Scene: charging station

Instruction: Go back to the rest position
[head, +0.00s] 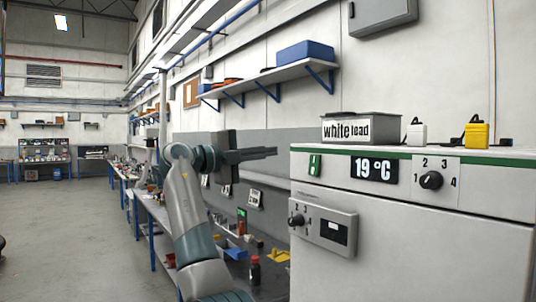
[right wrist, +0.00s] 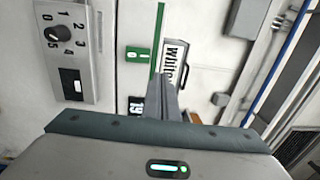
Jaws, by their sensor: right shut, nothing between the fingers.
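My right gripper (head: 274,152) is raised over the workbench, just left of the white cabinet (head: 420,240). Its fingers point right, toward the cabinet, and are closed together with nothing between them. In the right wrist view the closed fingers (right wrist: 162,92) show in front of the tilted cabinet front. I cannot tell the exact gap between the fingertips and the cabinet. My left gripper is in neither view.
A box marked "white lead" (head: 361,128), a white item (head: 417,133) and a yellow item (head: 477,134) stand on the cabinet. A control box (head: 323,228) juts from its front. The workbench (head: 240,280) holds small objects. Open floor (head: 75,235) lies at left.

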